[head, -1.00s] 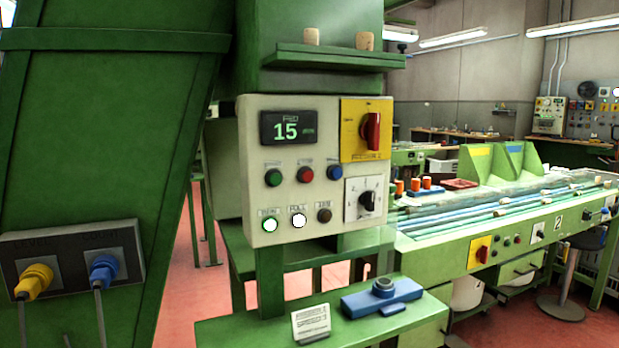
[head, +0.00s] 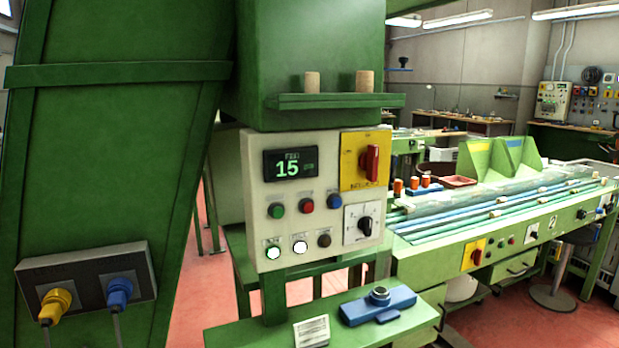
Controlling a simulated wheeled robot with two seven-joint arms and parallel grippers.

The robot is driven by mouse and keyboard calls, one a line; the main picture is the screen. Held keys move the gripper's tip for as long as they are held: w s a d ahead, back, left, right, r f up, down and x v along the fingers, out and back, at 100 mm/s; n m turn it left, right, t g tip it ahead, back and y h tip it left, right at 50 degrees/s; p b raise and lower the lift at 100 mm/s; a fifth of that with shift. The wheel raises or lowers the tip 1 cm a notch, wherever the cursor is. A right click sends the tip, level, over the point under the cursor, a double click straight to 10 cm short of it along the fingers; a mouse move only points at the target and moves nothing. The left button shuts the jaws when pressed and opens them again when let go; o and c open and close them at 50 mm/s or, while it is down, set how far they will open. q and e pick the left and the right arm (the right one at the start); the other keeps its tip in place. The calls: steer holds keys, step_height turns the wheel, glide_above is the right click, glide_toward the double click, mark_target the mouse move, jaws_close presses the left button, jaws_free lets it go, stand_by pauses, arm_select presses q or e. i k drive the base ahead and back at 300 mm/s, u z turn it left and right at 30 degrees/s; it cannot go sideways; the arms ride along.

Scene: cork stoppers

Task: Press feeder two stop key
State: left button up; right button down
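A cream control panel (head: 318,198) hangs on a green machine. It has a display (head: 291,164) reading 15, a green button (head: 276,211), a red button (head: 306,206) and a blue button (head: 334,201). Below are two white-lit keys, left (head: 273,253) and middle (head: 300,248), and a dark brown key (head: 324,241). Their labels are too small to read surely. At right, a long green bench (head: 495,237) carries a "2" plate (head: 533,231) and small buttons, one of them red (head: 513,241). Neither gripper is in view.
The panel also has a red rotary switch (head: 370,164) on yellow and a black selector (head: 366,226). Two corks stand on a shelf (head: 330,101) above. A blue device (head: 378,306) lies on a green ledge below. A plug box (head: 90,283) is at left.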

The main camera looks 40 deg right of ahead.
mark_target(308, 207)
steer(key=u, duration=1.9)
steer(key=k, duration=1)
steer(key=z, duration=1.75)
steer(key=i, duration=0.5)
steer(key=z, duration=0.05)
